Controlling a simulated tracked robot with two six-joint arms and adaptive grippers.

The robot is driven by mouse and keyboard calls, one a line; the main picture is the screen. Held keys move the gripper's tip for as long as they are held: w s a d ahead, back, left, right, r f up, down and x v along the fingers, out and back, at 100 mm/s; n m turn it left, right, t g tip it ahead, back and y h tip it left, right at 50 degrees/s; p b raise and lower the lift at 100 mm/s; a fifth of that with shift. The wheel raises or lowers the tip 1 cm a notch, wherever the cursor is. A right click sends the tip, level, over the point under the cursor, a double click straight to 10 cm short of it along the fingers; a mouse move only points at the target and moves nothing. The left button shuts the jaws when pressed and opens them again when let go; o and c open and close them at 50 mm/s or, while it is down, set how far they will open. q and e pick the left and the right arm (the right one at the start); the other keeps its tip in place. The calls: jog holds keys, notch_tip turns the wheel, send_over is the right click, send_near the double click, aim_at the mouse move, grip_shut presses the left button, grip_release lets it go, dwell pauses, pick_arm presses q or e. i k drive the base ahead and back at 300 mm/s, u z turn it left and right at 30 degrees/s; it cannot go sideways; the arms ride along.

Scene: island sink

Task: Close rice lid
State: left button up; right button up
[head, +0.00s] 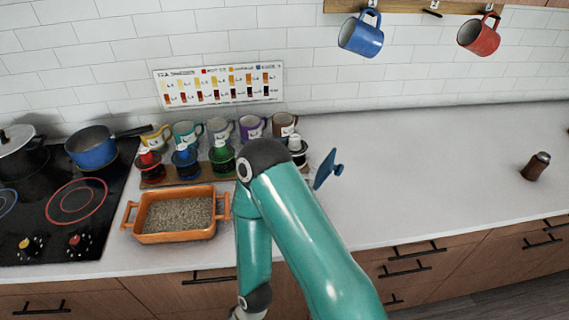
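A dark blue lid-like disc with a small knob (325,169) stands steeply tilted on the white counter, just right of my teal arm's elbow. What it is attached to or leans on is hidden behind the arm. An orange two-handled dish (149,236) full of beige-grey grains, possibly rice, sits on the counter left of the arm. One arm of mine rises from the bottom right, bends at the elbow and drops to the bottom edge. My other gripper is not in view either.
A wooden rack with several coloured bottles (184,163) stands behind the dish, with mugs (220,128) behind it. A stove with a blue pan (92,148) is at left. A brown shaker (537,166) stands far right; the counter between (440,170) is clear.

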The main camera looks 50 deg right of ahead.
aim_at(328, 165)
jog(key=u, duration=0.15)
jog(key=k, duration=0.8)
jog(key=z, duration=1.85)
jog(key=k, duration=0.85)
jog(key=u, duration=0.25)
